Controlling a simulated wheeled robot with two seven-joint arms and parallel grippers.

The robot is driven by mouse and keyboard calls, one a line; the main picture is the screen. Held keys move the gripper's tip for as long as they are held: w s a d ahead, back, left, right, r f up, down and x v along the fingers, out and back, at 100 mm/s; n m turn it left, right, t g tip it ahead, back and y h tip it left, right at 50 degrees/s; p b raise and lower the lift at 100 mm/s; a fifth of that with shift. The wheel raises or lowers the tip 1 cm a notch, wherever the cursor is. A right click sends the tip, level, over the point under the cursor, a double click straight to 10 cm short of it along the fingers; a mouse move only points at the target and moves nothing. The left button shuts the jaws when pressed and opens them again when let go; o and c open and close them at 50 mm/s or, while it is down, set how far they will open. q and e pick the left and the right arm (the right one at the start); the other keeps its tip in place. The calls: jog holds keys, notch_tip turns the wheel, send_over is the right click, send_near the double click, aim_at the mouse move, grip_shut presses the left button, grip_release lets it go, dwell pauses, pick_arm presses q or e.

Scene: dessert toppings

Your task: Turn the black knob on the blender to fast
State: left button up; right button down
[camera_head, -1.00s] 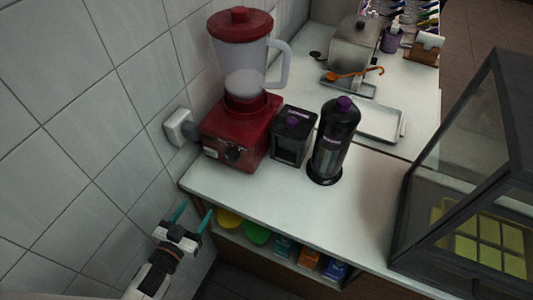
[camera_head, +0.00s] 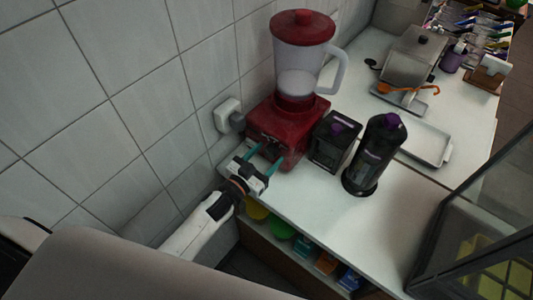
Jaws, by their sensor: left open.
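The red blender (camera_head: 291,124) stands on the white counter against the tiled wall, with a clear jug and red lid. Its black knob (camera_head: 270,149) is on the front of the red base, partly hidden by my gripper. My left gripper (camera_head: 263,161) is open and empty, its two teal fingers pointing at the blender's front on either side of the knob area. I cannot tell whether the fingers touch the knob. My right gripper is not in view.
A black box with a purple knob (camera_head: 331,143) and a black bottle-shaped device (camera_head: 374,157) stand right of the blender. A wall socket (camera_head: 228,115) is at its left. A glass case (camera_head: 480,235) is at right. The counter front (camera_head: 330,213) is clear.

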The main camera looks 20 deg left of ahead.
pick_arm(q)
jog(key=shift+w+d, duration=0.1)
jog(key=shift+w, duration=0.15)
jog(key=c, duration=1)
